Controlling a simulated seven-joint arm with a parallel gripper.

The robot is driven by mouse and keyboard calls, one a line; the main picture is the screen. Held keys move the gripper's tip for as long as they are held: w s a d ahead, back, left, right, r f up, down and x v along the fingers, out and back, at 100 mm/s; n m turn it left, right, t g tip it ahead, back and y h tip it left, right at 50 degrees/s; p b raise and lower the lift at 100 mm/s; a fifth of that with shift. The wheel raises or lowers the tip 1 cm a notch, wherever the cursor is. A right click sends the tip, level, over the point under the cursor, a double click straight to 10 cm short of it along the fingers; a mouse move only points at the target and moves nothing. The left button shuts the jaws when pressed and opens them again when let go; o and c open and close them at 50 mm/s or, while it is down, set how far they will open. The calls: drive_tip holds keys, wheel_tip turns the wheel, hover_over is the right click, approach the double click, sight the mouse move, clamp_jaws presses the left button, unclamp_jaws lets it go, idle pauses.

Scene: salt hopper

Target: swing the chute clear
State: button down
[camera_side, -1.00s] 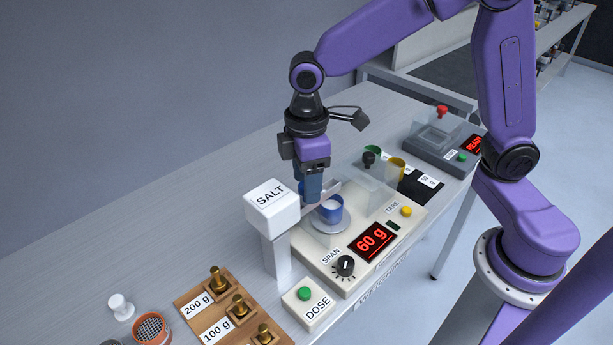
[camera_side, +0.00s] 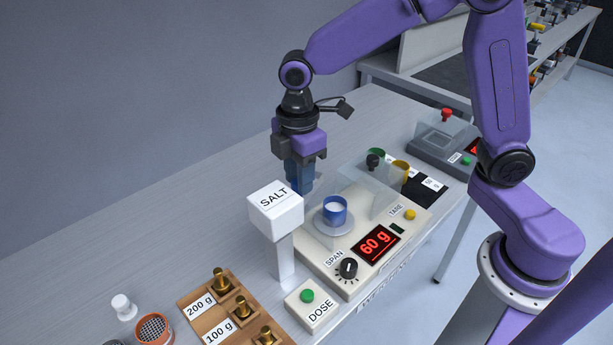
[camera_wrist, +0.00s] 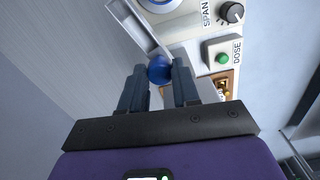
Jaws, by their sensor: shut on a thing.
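The white SALT hopper (camera_side: 275,208) stands on a post left of the scale. Its chute, a pale open channel, shows in the wrist view (camera_wrist: 136,28) and ends in a blue ball knob (camera_wrist: 159,70). My gripper (camera_wrist: 160,88) is shut on this knob, with one finger on each side. In the side view my gripper (camera_side: 302,188) is behind the hopper head, which hides the fingertips and most of the chute. A blue cup (camera_side: 335,215) with white salt stands on the scale pan, and no chute shows above it.
The scale (camera_side: 345,262) reads 60 g and has a clear shield (camera_side: 368,190). The DOSE button box (camera_side: 311,305) and a wooden rack of brass weights (camera_side: 205,322) stand in front. The bench behind and left of the hopper is bare.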

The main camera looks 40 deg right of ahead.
drive_tip(key=w+a+n, duration=0.5)
drive_tip(key=a+n, duration=0.3)
drive_tip(key=n, duration=0.6)
drive_tip(key=shift+w, duration=0.25)
drive_tip(key=shift+r+n, duration=0.1)
drive_tip(key=shift+n, duration=0.2)
drive_tip(key=c, duration=0.8)
unclamp_jaws()
wheel_tip(320, 180, up, 17)
drive_tip(key=shift+r, duration=0.2)
